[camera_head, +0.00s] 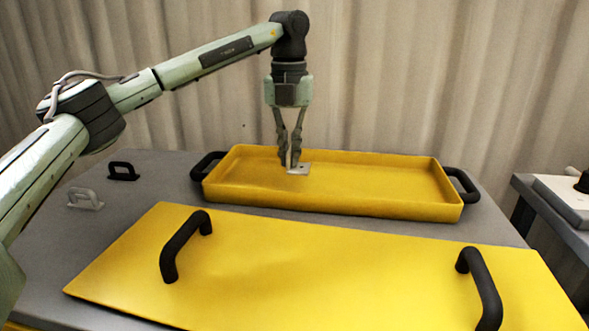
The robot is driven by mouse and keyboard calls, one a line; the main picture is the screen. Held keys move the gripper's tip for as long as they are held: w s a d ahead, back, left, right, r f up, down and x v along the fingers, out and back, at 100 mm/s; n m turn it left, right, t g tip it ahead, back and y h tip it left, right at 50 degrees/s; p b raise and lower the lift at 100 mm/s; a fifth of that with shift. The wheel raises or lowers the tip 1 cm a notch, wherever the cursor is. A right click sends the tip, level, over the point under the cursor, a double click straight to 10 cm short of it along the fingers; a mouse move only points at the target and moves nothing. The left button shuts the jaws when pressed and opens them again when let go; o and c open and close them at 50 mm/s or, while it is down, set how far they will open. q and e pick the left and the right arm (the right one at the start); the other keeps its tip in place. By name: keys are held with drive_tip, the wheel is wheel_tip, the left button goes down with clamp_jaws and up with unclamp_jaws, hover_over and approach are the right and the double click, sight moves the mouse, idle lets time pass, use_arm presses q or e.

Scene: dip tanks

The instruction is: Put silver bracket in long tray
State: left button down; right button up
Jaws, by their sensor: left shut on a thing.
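The long yellow tray (350,203) lies on the grey table top at the back, with a black handle at each end. My left gripper (292,163) points down over the left part of the tray. Its fingers are shut on the small silver bracket (301,170), a flat light-grey plate with what looks like a hole. The bracket is within the tray's outline, low near its floor; I cannot tell whether it touches the floor. My right gripper is not in view.
A yellow lid (330,265) with two black handles lies in front of the tray. A black bracket (123,171) and a grey bracket (84,199) stand on the grey table (140,200) at the left. A side table (552,215) stands at the right.

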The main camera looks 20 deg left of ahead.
sight(293, 188)
use_arm(q)
drive_tip(key=w+f, duration=0.1)
drive_tip(key=w, duration=0.1)
drive_tip(key=shift+w+a+f, duration=0.3)
drive_tip(key=shift+f, duration=2.1)
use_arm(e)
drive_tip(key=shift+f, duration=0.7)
use_arm(q)
drive_tip(key=shift+f, duration=0.1)
drive_tip(key=c, duration=1.7)
unclamp_jaws()
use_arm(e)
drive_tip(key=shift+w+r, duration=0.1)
use_arm(q)
wheel_tip(293, 188, up, 12)
drive_tip(key=shift+r+p, duration=0.15)
drive_tip(key=shift+p, duration=0.15)
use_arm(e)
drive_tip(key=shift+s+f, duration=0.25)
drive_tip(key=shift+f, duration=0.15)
